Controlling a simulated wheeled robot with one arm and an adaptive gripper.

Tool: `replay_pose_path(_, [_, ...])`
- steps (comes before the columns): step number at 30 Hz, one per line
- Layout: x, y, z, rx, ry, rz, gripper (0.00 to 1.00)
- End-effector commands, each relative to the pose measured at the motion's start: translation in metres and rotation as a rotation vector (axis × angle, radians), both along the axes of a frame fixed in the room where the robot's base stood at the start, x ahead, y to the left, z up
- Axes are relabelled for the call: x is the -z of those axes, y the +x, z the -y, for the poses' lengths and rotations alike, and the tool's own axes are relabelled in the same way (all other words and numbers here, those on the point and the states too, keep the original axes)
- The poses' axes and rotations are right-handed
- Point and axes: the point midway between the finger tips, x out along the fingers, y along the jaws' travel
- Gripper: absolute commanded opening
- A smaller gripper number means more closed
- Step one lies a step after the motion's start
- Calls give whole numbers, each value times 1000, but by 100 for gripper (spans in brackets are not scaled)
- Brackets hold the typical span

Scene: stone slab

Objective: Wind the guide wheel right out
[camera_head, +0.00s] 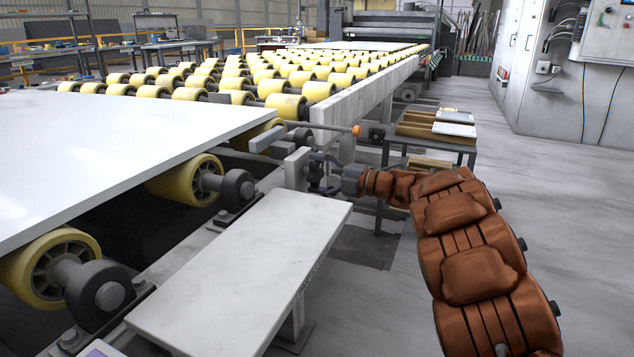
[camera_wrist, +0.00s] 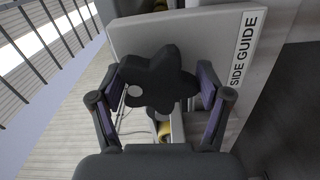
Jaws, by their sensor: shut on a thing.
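The guide wheel (camera_wrist: 158,78) is a dark lobed knob in front of a pale grey plate (camera_wrist: 195,30) lettered SIDE GUIDE. In the wrist view my gripper (camera_wrist: 160,92) has one finger on each side of the wheel, with purple pads against its lobes. It is shut on the wheel. In the head view my gripper (camera_head: 326,180) is at the side guide block (camera_head: 297,170) on the conveyor's edge. The wheel is small and hard to make out there. A grey guide bar (camera_head: 265,139) reaches from the block towards the white slab (camera_head: 110,145).
Yellow rollers (camera_head: 186,181) carry the slab. A pale ledge (camera_head: 250,270) lies in front of the side guide. A small bench (camera_head: 450,142) with wooden trays stands behind my gripper. A rod with an orange tip (camera_head: 356,130) is just above it. The floor at right is clear.

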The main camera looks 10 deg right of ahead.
Motion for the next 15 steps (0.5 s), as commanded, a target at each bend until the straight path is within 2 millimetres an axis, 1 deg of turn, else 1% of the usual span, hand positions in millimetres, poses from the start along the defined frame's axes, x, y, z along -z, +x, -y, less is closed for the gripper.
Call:
replay_pose_path(6, [-2,0,1,3,-66,103,42])
replay_pose_path(15, [-4,0,0,1,-108,160,42])
